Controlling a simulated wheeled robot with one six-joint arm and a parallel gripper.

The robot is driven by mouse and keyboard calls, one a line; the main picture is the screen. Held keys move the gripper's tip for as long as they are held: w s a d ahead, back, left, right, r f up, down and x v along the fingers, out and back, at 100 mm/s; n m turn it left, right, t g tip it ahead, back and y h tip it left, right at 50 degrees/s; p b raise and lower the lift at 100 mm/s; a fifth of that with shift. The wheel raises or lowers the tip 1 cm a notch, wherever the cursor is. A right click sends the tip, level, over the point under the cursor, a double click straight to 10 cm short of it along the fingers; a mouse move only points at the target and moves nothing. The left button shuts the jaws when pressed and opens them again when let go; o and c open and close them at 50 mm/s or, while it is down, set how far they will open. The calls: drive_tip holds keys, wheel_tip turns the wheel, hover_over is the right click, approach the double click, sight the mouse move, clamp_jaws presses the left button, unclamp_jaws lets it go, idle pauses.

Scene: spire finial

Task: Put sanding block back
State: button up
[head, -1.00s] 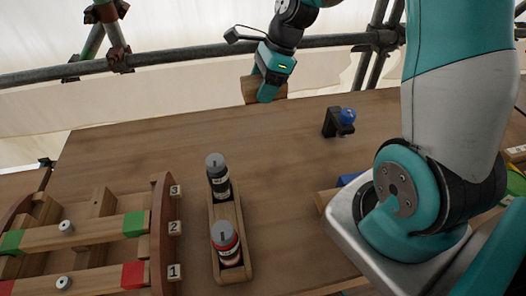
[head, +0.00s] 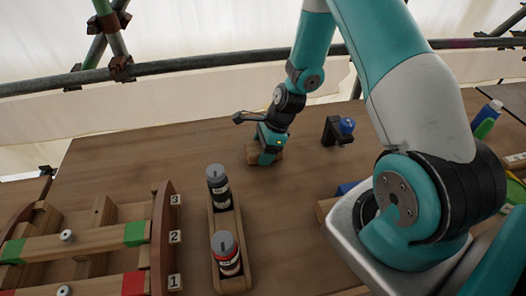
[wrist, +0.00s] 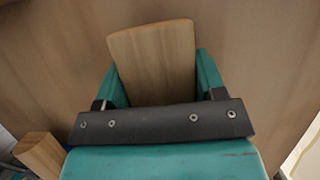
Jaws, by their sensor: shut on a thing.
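The sanding block (head: 251,154) is a light wooden block at the far middle of the table, low at the table top. My gripper (head: 266,158) is shut on it, with teal fingers on either side. In the wrist view the block (wrist: 155,62) sticks out between the two fingers of my gripper (wrist: 157,85), with brown table wood around it. I cannot tell whether the block touches the table.
A wooden tray (head: 246,268) with two dark bottles stands in front of my gripper. A slatted rack (head: 90,240) with numbered tags is at left. A black holder with a blue knob (head: 338,130) stands to the right. The table left of my gripper is clear.

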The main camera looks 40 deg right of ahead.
drive_tip(key=shift+f, duration=0.7)
drive_tip(key=shift+f, duration=0.5)
drive_tip(key=shift+s+f, duration=0.1)
